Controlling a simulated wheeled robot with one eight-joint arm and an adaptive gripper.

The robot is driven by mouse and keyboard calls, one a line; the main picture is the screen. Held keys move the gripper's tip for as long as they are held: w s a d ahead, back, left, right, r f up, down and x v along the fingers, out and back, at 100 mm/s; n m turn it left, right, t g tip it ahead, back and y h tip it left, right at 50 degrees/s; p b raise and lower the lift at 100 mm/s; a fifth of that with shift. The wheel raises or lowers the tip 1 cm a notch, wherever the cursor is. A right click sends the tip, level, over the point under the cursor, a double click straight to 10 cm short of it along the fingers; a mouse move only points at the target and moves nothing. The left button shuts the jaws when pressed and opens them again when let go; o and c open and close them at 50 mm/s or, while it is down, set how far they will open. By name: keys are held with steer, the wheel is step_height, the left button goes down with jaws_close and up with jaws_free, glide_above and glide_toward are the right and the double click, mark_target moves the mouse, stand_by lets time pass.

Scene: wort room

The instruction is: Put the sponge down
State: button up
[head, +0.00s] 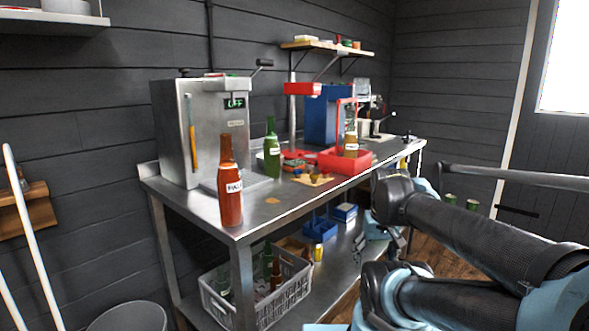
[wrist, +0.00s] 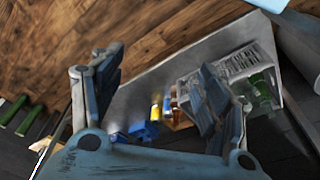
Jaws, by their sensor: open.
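My gripper (wrist: 158,88) is open, with its two fingers wide apart in the wrist view and nothing held between them. In the head view, my arm hangs at the right, by the front edge of the steel bench (head: 290,217), and its links partly hide the gripper. I cannot make out a sponge for certain. A small flat orange-tan piece (head: 272,200) lies on the bench top near the front edge, too small to identify. In the wrist view, the gripper is above the steel lower shelf (wrist: 133,100) and the wooden floor.
A red-brown bottle (head: 230,190) and a green bottle (head: 272,150) stand on the bench before a steel machine (head: 200,125). A red tray (head: 345,160) sits further back. A crate of bottles (head: 257,290), a blue bin (head: 320,230) and a yellow item (head: 318,252) occupy the lower shelf.

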steer(key=o, duration=0.4)
steer(key=w+a+r+n, duration=0.2)
steer(key=w+a+r, duration=0.1)
steer(key=w+r, duration=0.4)
steer(key=w+a+r+n+y, duration=0.1)
steer(key=w+a+r+n, duration=0.1)
steer(key=w+r, duration=0.6)
steer(key=shift+w+a+r+y, duration=0.2)
steer(key=shift+a+r+y, duration=0.1)
steer(key=shift+a+r, duration=0.55)
steer(key=w+a+r+n+y, duration=0.1)
steer(key=w+a+r+n, duration=0.2)
steer(key=w+a+r, duration=0.55)
steer(key=w+a+r+n+y, duration=0.1)
steer(key=w+a+r+n, duration=0.15)
steer(key=w+r, duration=0.6)
glide_above(296, 162)
steer(key=s+d, duration=0.2)
steer(key=f, duration=1.2)
steer(key=shift+d+f, duration=0.2)
steer(key=shift+f, duration=0.1)
steer(key=shift+w+a+x, duration=0.1)
steer(key=shift+w+x, duration=0.1)
steer(key=shift+x, duration=1.25)
steer(key=shift+w+a+x, duration=0.1)
steer(key=shift+w+x, duration=0.05)
steer(key=shift+x, duration=1.25)
